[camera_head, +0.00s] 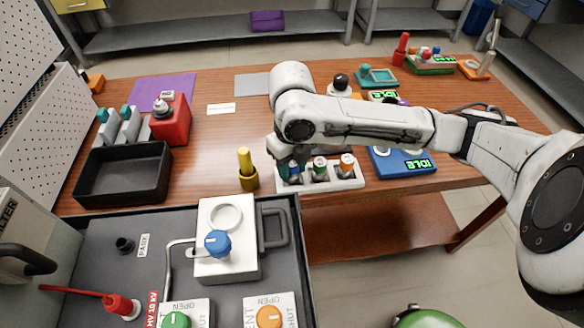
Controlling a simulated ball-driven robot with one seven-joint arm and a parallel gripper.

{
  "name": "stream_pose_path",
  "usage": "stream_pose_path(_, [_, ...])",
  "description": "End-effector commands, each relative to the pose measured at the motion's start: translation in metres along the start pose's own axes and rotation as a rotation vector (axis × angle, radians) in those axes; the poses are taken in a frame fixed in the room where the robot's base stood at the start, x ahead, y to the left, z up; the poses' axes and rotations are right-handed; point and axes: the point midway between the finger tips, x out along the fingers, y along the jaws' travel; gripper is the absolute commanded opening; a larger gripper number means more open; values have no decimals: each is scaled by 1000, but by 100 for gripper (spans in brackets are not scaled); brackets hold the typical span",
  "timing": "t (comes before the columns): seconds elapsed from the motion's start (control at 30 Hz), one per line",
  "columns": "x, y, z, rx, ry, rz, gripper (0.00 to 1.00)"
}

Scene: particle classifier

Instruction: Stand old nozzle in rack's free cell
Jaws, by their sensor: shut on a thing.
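A white rack (346,184) stands at the table's front edge, right of a yellow-and-dark piece. A green-banded piece (320,170) and an orange-banded piece (347,166) stand upright in its middle and right cells. My gripper (291,164) points down over the rack's left end. It is shut on a small blue-banded piece (294,171), which looks like the nozzle, at the left cell. My jaws hide much of this piece, and I cannot tell whether its foot rests on the cell's bottom.
A yellow-topped piece (247,170) stands just left of the rack. A black tray (122,176) and red container (170,118) are further left. A blue device (403,163) reading IDLE is to the right. A white unit with a blue knob (217,243) is in front.

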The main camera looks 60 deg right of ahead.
Motion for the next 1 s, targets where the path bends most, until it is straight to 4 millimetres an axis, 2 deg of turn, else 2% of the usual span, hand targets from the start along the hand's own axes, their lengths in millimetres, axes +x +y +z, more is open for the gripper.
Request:
stream_pose_path(0.07, [8,0,0,2,-1,0,4])
stream_pose_path(0.43, [12,0,0,1,-2,0,4])
stream_pose_path(0.47, [11,0,0,1,-1,0,39])
stream_pose_path(0.5, [10,0,0,1,-1,0,43])
stream_pose_path(0.7, [10,0,0,1,-1,0,62])
stream_pose_path(1.0, [7,0,0,1,-1,0,63])
